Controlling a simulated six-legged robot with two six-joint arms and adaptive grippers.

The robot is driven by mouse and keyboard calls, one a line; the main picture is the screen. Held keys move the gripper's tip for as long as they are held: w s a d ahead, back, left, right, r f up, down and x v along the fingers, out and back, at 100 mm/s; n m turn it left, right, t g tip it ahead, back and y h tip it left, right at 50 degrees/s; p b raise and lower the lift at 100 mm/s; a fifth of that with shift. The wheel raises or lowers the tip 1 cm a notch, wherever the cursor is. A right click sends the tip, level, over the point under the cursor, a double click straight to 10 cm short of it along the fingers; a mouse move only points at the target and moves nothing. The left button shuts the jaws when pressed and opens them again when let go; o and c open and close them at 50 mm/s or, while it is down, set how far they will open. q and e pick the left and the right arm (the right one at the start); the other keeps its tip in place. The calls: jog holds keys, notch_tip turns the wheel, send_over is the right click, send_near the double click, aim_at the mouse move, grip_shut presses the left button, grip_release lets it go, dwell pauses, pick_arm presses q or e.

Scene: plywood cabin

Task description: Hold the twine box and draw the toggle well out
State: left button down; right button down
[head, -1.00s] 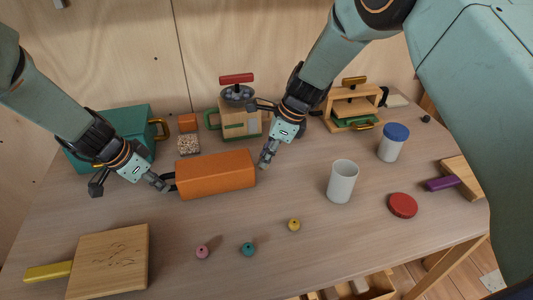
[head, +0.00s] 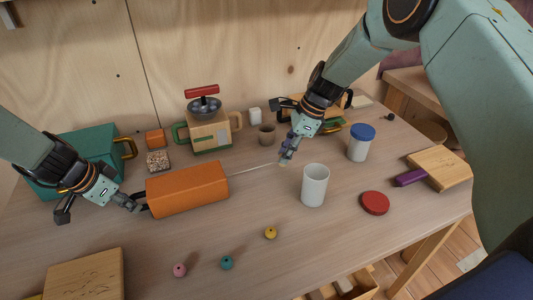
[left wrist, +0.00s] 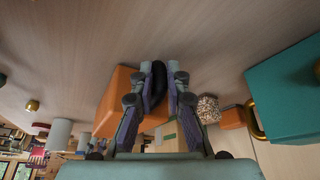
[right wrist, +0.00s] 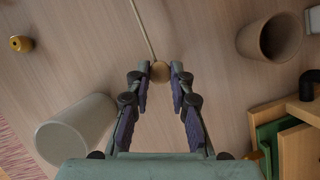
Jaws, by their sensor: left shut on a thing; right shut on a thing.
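The orange twine box (head: 187,188) lies on the table at centre left in the head view. My left gripper (head: 138,206) is shut on the dark handle (left wrist: 158,82) at the box's left end; the box also shows in the left wrist view (left wrist: 118,100). My right gripper (head: 284,160) is shut on the toggle (right wrist: 160,71), a small round wooden bead. A pale cord (head: 250,169) runs straight from the box's right end to the toggle, and it shows in the right wrist view (right wrist: 144,30). The box and toggle are clearly apart.
A white cup (head: 314,186) stands just in front of my right gripper. A brown cup (head: 267,134), a blue-lidded jar (head: 361,143) and a grinder-like toy (head: 208,130) are nearby. Several beads, including a yellow one (head: 270,232), lie in front. A red disc (head: 375,203) lies to the right.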

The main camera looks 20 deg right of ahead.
jog(key=c, duration=1.2)
grip_release()
jog(key=shift+o, duration=0.2)
jog(key=shift+r, duration=0.1)
jog(key=v, duration=1.2)
jog(key=shift+s, duration=0.1)
pick_arm(q)
jog(key=c, duration=1.3)
grip_release()
jog(key=shift+o, duration=0.2)
pick_arm(e)
jog(key=shift+a, duration=0.1)
